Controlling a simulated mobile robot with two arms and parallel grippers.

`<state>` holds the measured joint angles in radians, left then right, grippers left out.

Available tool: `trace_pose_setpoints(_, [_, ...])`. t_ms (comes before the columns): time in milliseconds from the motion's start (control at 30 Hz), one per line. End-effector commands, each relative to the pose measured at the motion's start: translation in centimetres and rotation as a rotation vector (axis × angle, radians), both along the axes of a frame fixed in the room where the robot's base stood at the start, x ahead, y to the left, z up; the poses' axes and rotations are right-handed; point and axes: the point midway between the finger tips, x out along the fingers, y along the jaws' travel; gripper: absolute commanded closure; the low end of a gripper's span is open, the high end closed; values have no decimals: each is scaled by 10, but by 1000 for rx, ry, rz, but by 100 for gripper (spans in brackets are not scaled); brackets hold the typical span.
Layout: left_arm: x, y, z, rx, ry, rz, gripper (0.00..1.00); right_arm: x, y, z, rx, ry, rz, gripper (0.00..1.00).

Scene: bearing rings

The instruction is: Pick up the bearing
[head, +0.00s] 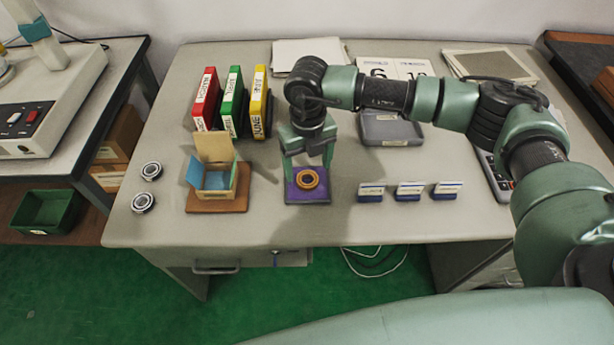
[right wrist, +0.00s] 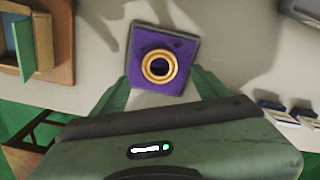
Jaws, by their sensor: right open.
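A gold bearing ring (head: 308,179) with a dark centre lies flat on a purple square pad (head: 297,195) near the middle of the desk. My right gripper (head: 308,168) is open and points down over the pad, its fingers on either side of the bearing. In the right wrist view, the bearing (right wrist: 159,66) lies beyond and between the open green fingers, with nothing held. I cannot tell the exact height of the fingertips above the pad. My left gripper is not in view.
An open box (head: 214,180) on a brown board stands left of the pad. Two silver rings (head: 143,202) lie farther left. Several small blue-and-white packs (head: 409,191) stand to the right. Red, green and yellow binders (head: 232,101) stand behind. The desk's front edge is close to the pad.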

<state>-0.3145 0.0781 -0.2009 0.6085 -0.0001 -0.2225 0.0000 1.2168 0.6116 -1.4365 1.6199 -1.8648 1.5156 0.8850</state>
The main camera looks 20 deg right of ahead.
Motion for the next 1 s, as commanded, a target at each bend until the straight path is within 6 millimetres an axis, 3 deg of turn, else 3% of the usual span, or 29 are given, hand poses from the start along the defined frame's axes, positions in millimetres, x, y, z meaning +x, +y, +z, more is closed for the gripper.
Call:
trace_pose_setpoints(233, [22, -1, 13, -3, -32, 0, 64, 3, -1, -35, 2, 3, 0, 25])
trace_pose_setpoints(533, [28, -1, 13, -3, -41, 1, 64, 3, 0, -42, 3, 0, 2, 25])
trace_pose_setpoints(567, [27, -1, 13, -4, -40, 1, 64, 3, 0, -42, 3, 0, 2, 28])
trace_pose_setpoints(800, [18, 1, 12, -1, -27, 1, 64, 4, -1, -42, 3, 0, 1, 95])
trace_pose_setpoints(833, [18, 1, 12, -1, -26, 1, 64, 4, 0, -42, 3, 0, 1, 99])
trace_pose_setpoints(1000, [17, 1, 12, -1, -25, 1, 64, 4, 0, -41, 3, 0, 1, 100])
